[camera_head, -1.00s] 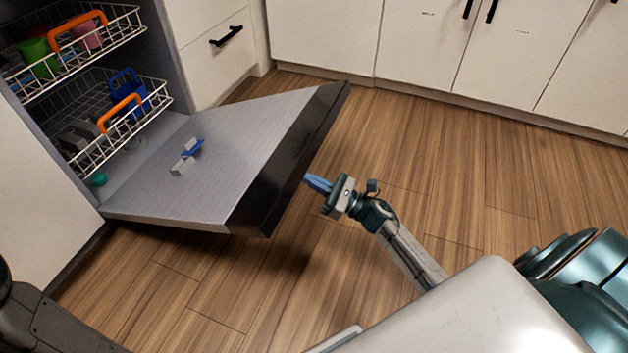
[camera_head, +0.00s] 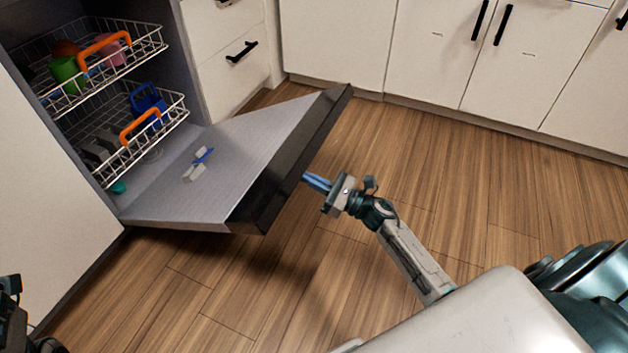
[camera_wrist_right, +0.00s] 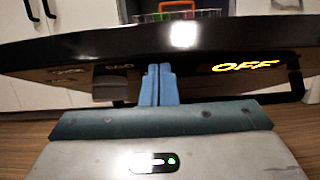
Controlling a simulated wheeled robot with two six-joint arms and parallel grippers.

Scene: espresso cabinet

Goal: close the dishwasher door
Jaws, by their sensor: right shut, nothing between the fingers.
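The dishwasher door (camera_head: 235,150) hangs open, tilted outward and low over the floor. Its inner face is light grey, with a dark outer edge (camera_head: 290,165). My right gripper (camera_head: 308,179) is shut and empty, its blue fingers pointing at the door's dark outer edge. In the right wrist view the fingers (camera_wrist_right: 159,85) overlap the dark door panel (camera_wrist_right: 200,60), with a yellow "OFF" display beside them; I cannot tell whether they touch it. At the lower left a dark part of my left arm shows, but its fingers cannot be made out.
The upper rack (camera_head: 125,52) and lower rack (camera_head: 172,113) hold colourful dishes and have orange handles. White cabinets (camera_head: 440,50) with black handles line the back. The wooden floor (camera_head: 470,190) is clear right of the door.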

